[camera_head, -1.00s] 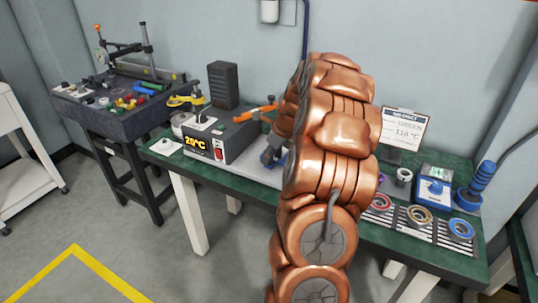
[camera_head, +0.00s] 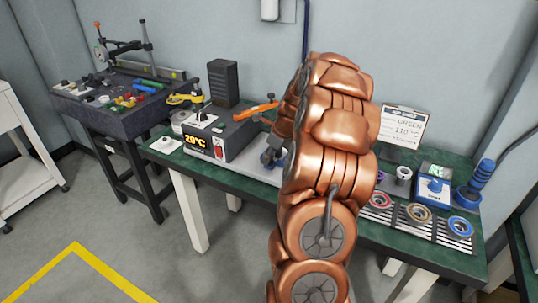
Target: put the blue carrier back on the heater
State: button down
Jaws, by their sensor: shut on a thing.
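The heater (camera_head: 210,140) is a dark box with a lit orange 20°C display, left of centre on the green-topped bench. My gripper (camera_head: 270,157) is low over the bench just right of the heater, partly hidden behind my copper arm. It is shut on a small bluish part, which looks like the blue carrier (camera_head: 279,154). That part is mostly hidden, so I cannot tell its shape or whether it touches the bench.
An orange-handled tool (camera_head: 256,112) lies by the heater's right end. A black tower (camera_head: 223,82) stands behind. Right of my arm are a card reading GREEN 110 °C (camera_head: 401,127), a blue device (camera_head: 433,190) and a rack (camera_head: 440,238) with coloured rings.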

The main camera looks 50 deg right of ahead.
jog(key=c, duration=0.8)
grip_release()
jog(key=shift+c, duration=0.2)
jog(key=shift+r, duration=0.15)
jog(key=shift+r+p, duration=3.25)
jog(key=shift+r, duration=2.15)
